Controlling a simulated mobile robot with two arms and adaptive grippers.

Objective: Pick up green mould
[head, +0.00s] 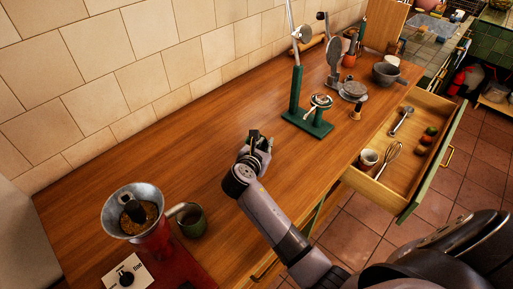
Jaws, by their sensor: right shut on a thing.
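My right gripper (258,143) is low over the middle of the wooden counter, its arm reaching in from the lower right. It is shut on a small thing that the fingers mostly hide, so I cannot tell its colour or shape. I cannot make out a green mould for certain anywhere in the head view. My left gripper is not in view.
A green stand (312,124) with a tall lever is beyond the gripper. An open drawer (384,190) holds a whisk (386,161). The central counter is clear.

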